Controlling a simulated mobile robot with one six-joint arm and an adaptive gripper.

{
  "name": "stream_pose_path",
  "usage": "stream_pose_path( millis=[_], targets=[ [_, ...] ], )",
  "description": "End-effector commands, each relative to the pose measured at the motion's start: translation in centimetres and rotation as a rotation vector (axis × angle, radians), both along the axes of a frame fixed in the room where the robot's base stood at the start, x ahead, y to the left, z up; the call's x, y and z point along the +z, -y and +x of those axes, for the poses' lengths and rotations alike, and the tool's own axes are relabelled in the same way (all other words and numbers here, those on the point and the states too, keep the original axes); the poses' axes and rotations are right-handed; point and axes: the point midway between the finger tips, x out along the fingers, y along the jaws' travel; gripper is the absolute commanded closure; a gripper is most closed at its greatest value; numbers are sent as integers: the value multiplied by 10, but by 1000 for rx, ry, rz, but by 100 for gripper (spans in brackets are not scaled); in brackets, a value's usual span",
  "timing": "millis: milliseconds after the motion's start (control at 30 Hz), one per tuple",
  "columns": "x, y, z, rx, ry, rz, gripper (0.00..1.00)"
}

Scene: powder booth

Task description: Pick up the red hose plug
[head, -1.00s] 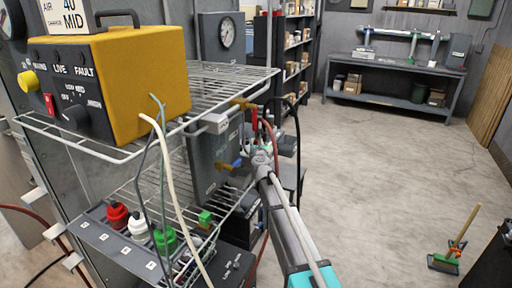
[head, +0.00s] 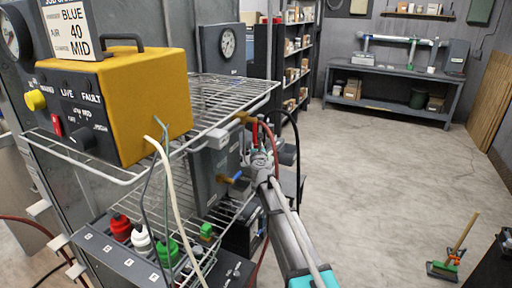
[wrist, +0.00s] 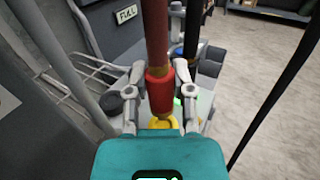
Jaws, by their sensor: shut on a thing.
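The red hose plug (wrist: 160,90) is a short red sleeve on the end of a brownish-red hose, in the middle of the wrist view. My gripper (wrist: 160,82) is shut on it, with one grey finger at each side. The hose runs up from the plug, out of the top of the wrist view. A yellow part (wrist: 162,124) shows just below the plug, and I cannot tell whether they touch. In the head view my gripper (head: 263,162) is beside the grey panel and partly hides the plug; the red hose (head: 272,138) shows above it.
A wire rack (head: 225,95) with a yellow control box (head: 150,100) stands at the left. Red, white and green bottles (head: 142,236) sit on the lower shelf. A black hose (head: 296,145) hangs close to my gripper. The floor (head: 390,180) at the right is mostly open.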

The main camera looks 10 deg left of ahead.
Motion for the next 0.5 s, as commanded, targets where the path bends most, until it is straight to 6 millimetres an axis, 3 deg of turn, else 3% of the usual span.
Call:
stream_pose_path(
  millis=[33,500],
  targets=[
    [0,15,-7,-4,0,0,100],
    [-1,118,-45,-4,0,0,100]
  ],
)
